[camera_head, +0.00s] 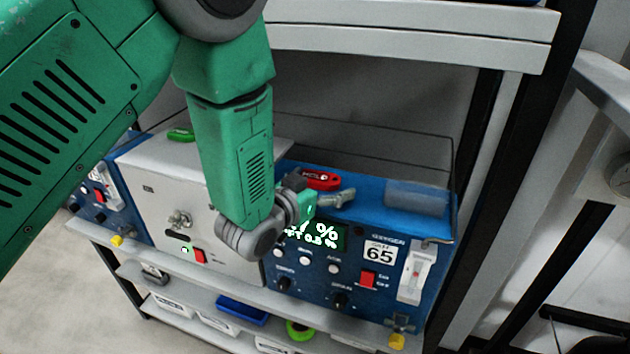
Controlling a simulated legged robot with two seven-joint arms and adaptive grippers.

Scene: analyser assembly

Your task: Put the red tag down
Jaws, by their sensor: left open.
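The red tag (322,179) with white lettering lies on the blue top of the oxygen analyser (370,262), towards its back left. My left arm comes down from the upper left. Its grey gripper (346,195) is just in front of the tag, low over the analyser's top, with its fingers pointing right. The gripper is open and looks empty. It appears apart from the tag, though the gap is small. My arm's wrist hides the left part of the analyser's display. My right gripper is out of view.
A green tag (181,134) lies on the white-fronted unit (160,205) at left. A wire rail stands around the analyser's back and right side. A shelf (410,45) overhangs behind. A blue bin (242,310) and white bins sit below.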

